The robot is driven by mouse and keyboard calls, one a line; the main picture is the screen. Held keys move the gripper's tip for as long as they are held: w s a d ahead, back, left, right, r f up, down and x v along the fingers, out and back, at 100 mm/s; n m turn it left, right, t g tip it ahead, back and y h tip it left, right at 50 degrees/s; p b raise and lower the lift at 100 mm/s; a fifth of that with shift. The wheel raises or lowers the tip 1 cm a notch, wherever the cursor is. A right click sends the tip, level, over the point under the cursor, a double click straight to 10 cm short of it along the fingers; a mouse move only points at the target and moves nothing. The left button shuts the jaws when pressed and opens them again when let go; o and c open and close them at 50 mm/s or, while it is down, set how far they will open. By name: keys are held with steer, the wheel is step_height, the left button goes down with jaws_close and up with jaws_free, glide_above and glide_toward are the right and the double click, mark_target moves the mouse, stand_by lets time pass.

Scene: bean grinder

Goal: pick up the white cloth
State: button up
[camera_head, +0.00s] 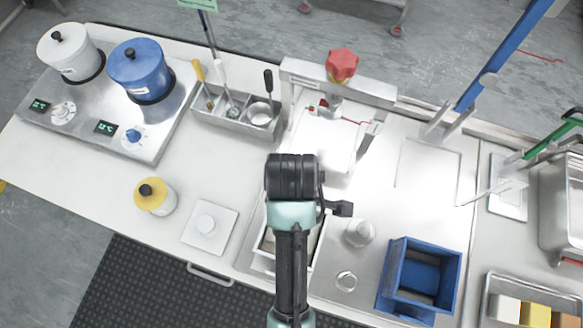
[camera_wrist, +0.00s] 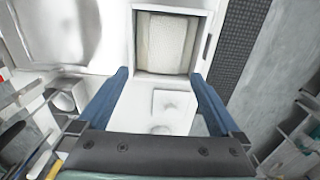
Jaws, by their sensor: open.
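To the right stand a small metal cup (camera_head: 359,232) and a blue bin (camera_head: 420,275). A grey tool holder (camera_head: 235,108) and a red-knobbed device (camera_head: 342,66) stand behind.

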steer(key=f, duration=0.4)
steer(key=s+f, duration=0.1)
steer(key=f, duration=0.1)
steer(key=shift+f+p, duration=0.3)
steer(key=shift+s+d+f+p, duration=0.1)
steer(key=shift+f+p, duration=0.2)
steer(key=shift+f, duration=1.25)
steer(key=shift+d+f+p, duration=0.1)
steer(key=shift+f+p, duration=0.2)
steer(key=shift+f, duration=1.2)
steer(key=c, duration=1)
